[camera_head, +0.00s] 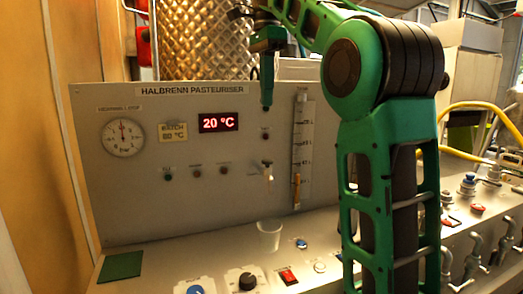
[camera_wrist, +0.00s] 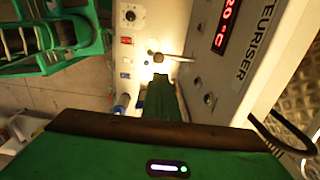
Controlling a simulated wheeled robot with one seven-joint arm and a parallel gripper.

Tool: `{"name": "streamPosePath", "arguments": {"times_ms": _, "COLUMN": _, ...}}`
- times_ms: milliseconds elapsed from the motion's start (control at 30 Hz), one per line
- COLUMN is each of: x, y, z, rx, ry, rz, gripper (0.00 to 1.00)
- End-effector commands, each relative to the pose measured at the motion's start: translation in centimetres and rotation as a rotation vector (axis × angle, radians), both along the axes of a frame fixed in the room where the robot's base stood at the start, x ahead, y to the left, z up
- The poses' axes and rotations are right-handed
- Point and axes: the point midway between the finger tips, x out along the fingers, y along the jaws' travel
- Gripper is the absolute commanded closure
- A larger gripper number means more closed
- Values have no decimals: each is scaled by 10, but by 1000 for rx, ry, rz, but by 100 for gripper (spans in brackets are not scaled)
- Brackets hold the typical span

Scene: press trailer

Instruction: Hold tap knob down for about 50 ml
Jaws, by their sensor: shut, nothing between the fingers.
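The tap (camera_head: 267,173) sticks out of the grey front panel, below the red display. A small clear cup (camera_head: 269,236) stands on the ledge beneath it. My gripper (camera_head: 267,103) points straight down above the tap, apart from it in the head view, with its fingers together and empty. In the wrist view my gripper (camera_wrist: 161,76) reaches toward the tap (camera_wrist: 158,58), whose round knob and pale stem show just beyond the fingertips. Contact with the knob cannot be told there. Any liquid in the cup is too small to tell.
A sight tube (camera_head: 302,150) with a scale stands right of the tap. A display (camera_head: 218,122) reads 20 °C, and a dial gauge (camera_head: 124,137) is at left. Knobs and switches, including a red switch (camera_head: 288,275), line the ledge. Metal valves (camera_head: 475,250) stand at right.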

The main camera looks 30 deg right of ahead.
Motion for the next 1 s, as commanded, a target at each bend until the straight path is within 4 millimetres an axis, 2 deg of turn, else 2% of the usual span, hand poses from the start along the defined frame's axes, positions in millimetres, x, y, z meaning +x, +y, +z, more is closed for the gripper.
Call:
{"name": "streamPosePath", "arguments": {"times_ms": 367, "x": 0, "y": 1, "z": -24, "rx": 2, "ry": 4, "rz": 5, "gripper": 100}}
{"name": "streamPosePath", "arguments": {"times_ms": 1000, "x": 1, "y": -1, "z": -125, "rx": 4, "ry": 5, "rz": 3, "gripper": 100}}
